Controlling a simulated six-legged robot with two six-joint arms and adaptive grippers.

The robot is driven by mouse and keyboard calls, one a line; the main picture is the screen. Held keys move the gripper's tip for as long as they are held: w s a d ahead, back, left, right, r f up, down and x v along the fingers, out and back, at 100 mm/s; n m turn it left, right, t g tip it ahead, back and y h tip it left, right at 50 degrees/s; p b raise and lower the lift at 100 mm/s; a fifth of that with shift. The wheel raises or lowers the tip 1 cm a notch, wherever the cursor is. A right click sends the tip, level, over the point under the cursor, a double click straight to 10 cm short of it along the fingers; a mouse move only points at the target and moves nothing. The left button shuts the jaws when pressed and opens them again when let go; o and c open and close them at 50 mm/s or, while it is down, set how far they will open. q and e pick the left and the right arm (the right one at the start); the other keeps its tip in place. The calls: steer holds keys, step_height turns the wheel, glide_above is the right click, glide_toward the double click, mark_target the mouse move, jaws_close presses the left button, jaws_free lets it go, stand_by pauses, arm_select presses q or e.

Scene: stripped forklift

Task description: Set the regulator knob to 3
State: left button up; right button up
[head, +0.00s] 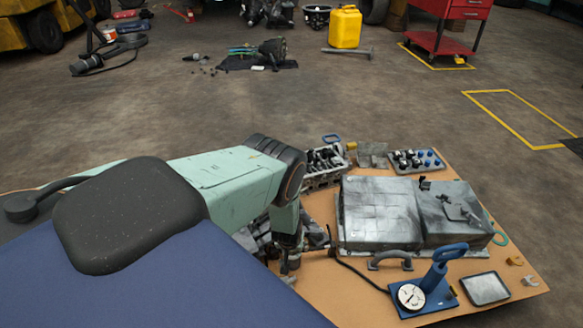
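A round white dial with a dark centre (410,296) sits on a blue base at the front of the brown board. It may be the regulator knob or a gauge; its marks and setting are too small to read. A blue handle (447,253) rises beside it. A mint-green arm comes in from the left and bends down at a dark joint. My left gripper (288,268) seems to be at its lower end, left of the dial and well apart from it. Its fingers blend into dark parts, so its opening is unclear. My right gripper is not in view.
A grey metal case (382,213) fills the board's (475,312) middle. Small parts trays (417,160) stand behind it. A shallow tray (484,288) lies right of the dial. A black hose (358,273) runs left from the dial's base. Floor behind is mostly open.

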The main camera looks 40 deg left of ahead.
arm_select(q)
steer(key=shift+w, duration=0.15)
stand_by(0.4)
steer(key=o, duration=1.2)
steer(key=shift+c, duration=0.2)
steer(key=v, duration=1.2)
steer(key=shift+r+n, duration=0.1)
steer(key=shift+n, duration=0.2)
